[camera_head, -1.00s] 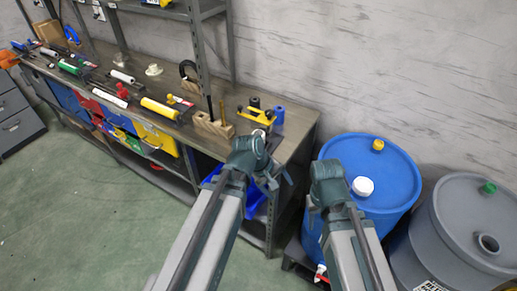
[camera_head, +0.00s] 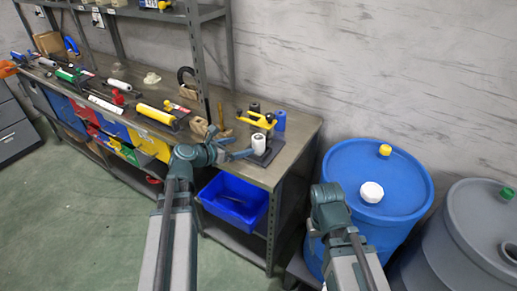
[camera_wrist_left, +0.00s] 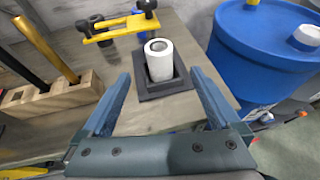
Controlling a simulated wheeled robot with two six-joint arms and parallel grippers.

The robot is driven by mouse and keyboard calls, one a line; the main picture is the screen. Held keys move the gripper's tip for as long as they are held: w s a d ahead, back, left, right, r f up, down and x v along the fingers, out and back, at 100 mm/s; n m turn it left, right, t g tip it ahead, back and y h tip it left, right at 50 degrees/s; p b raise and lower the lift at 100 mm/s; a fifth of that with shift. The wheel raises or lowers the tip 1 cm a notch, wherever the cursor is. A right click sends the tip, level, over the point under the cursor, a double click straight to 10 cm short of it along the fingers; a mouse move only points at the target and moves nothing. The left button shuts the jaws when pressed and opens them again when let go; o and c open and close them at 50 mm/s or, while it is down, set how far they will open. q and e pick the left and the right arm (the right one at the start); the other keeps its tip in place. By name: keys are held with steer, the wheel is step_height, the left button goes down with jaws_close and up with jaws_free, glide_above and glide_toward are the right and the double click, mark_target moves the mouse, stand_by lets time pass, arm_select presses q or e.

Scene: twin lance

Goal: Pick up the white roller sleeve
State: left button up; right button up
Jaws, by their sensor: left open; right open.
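The white roller sleeve (camera_head: 259,143) stands upright at the right end of the workbench. In the left wrist view the sleeve (camera_wrist_left: 159,62) stands in a dark square holder (camera_wrist_left: 181,82), with its hollow top showing. My left gripper (camera_head: 238,145) is open just left of the sleeve in the head view. In the left wrist view its two fingers (camera_wrist_left: 160,75) spread to either side, with the sleeve ahead between them, apart from both. My right gripper (camera_head: 313,229) is low beside the blue drum, partly hidden by its own arm, far from the sleeve.
Paint rollers lie along the bench to the left. A blue bin (camera_head: 235,200) is below; a blue drum (camera_head: 340,170) stands to the right.

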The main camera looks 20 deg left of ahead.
mark_target(254, 142)
arm_select(q)
steer(key=b+x, duration=0.1)
steer(key=x, duration=0.5)
steer(key=shift+s+b, duration=0.1)
steer(key=shift+b, duration=0.25)
steer(key=b+x, duration=0.2)
steer(key=x, duration=0.3)
steer(key=shift+f, duration=0.15)
steer(key=shift+c, duration=0.7)
jaws_close()
